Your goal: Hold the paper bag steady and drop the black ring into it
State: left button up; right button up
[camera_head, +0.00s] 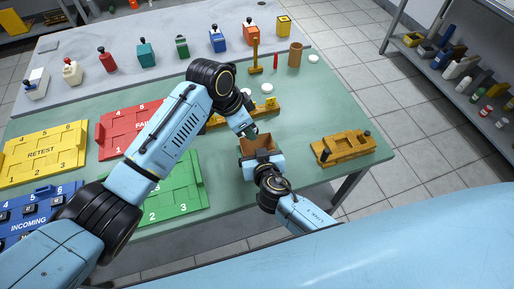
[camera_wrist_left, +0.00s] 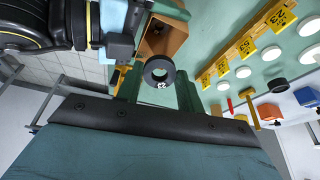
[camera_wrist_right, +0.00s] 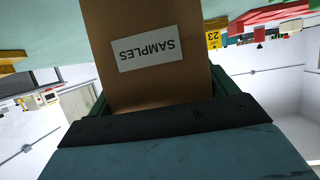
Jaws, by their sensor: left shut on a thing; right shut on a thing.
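The brown paper bag (camera_head: 258,143) stands open-topped near the table's front edge. It also shows in the left wrist view (camera_wrist_left: 176,42). In the right wrist view the bag (camera_wrist_right: 150,85) fills the middle, with a white "SAMPLES" label upside down. My right gripper (camera_head: 260,163) is shut on the bag's near side. My left gripper (camera_head: 247,133) is shut on the black ring (camera_wrist_left: 159,69), which has a white number on its rim. It is close to the bag's opening, at its upper left in the head view. I cannot make out the ring in the head view.
A wooden rack with yellow number tags (camera_head: 262,108) lies just behind the bag. A wooden fixture (camera_head: 342,148) is to its right. Green (camera_head: 177,192), red (camera_head: 125,128) and yellow (camera_head: 42,152) trays lie to the left. A wooden cup (camera_head: 295,54) and small mallet (camera_head: 255,57) stand behind.

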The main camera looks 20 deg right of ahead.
pick_arm(q)
jog(key=shift+f, duration=0.3)
jog(key=o, duration=1)
jog(key=v, duration=1.2)
